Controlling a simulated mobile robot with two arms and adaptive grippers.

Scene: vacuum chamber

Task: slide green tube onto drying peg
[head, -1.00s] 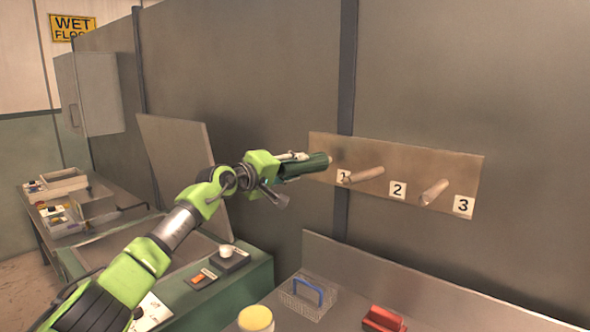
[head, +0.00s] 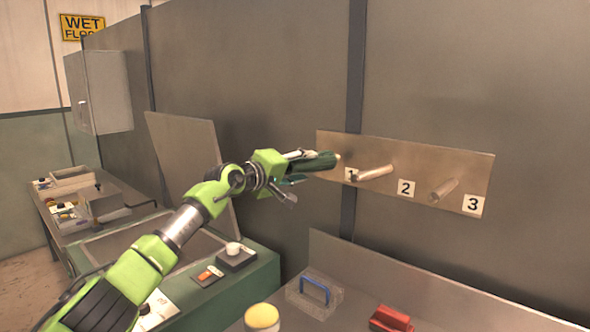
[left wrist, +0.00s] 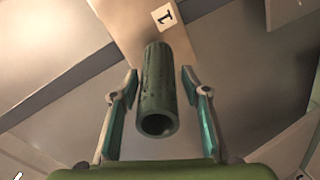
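The green tube (head: 318,162) is level, with its far end at the peg board beside label 1. It covers the place of the leftmost peg, which is hidden; the tube appears to sit around it. In the left wrist view the tube (left wrist: 158,90) shows its open near end, dark inside. My left gripper (head: 300,168) is open around the tube's near part; in its wrist view the fingers (left wrist: 158,82) stand on both sides with visible gaps, not touching it. My right gripper is out of view.
The peg board (head: 425,165) also has two bare pegs, the middle one (head: 376,172) and the right one (head: 444,190). Below are a wire basket (head: 298,298) with a blue handle, a red block (head: 390,319) and a yellow-lidded jar (head: 262,317). A raised lid (head: 185,155) stands left.

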